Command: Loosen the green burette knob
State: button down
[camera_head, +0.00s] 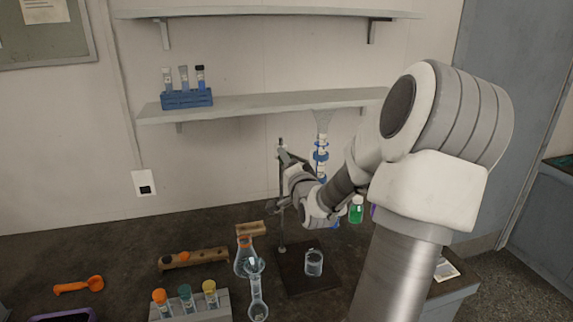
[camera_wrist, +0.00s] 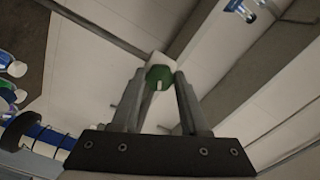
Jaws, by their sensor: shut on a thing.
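The green burette knob (camera_wrist: 158,76) shows in the wrist view between the tips of my gripper (camera_wrist: 160,88). The two fingers are close on either side of it, and the gripper is shut on it. A pale block sits just behind the knob. In the head view my arm reaches to the stand rod (camera_head: 281,200) and my gripper's end is hidden behind my own wrist. The burette (camera_head: 321,150) stands upright above my wrist, with a funnel-like top and blue parts. The knob itself is hidden in the head view.
A beaker (camera_head: 314,262) stands on the stand's dark base (camera_head: 300,284). A green bottle (camera_head: 356,210) is close beside my arm. A shelf (camera_head: 240,106) runs behind.

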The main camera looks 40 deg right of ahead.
jog(key=shift+n, duration=0.4)
jog(key=shift+r, duration=0.1)
jog(key=shift+c, duration=2.2)
grip_release()
